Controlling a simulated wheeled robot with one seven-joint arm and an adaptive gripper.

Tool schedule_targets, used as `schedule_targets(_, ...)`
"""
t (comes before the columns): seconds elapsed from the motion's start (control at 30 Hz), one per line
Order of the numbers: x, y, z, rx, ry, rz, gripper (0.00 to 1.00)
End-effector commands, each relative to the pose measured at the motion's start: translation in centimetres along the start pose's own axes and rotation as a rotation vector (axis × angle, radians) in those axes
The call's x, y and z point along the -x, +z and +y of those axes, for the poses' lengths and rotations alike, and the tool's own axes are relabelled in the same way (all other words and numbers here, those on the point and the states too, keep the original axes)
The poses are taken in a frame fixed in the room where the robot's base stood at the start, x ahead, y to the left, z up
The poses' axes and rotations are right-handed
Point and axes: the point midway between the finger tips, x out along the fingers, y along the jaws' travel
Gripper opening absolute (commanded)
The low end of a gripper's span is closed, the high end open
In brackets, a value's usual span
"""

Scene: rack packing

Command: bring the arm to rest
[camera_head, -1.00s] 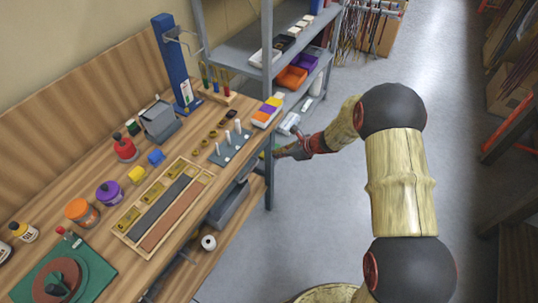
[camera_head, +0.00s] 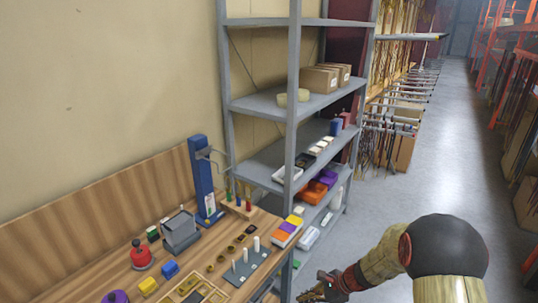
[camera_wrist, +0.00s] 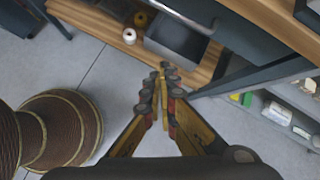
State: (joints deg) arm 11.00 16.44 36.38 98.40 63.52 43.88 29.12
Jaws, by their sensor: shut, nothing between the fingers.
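My gripper (camera_head: 314,291) is low in the head view, just right of the workbench's right end. In the wrist view its fingers (camera_wrist: 166,82) are together, with nothing between them. It hangs in free space over the grey floor, apart from the bench edge. My arm comes in from the lower right of the head view, bent at a dark round joint. The lower part of the arm is cut off by the picture's edge.
A grey shelf rack (camera_head: 292,120) with boxes stands behind. The aisle floor (camera_head: 430,150) at right is clear.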

Motion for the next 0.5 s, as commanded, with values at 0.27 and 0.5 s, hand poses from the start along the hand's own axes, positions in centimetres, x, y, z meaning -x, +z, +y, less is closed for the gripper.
schedule_targets(0.27,8.2,4.0,7.5,0.583,0.192,0.089,0.0)
schedule_targets(0.5,17.1,6.9,13.6,1.077,0.339,0.217,0.0)
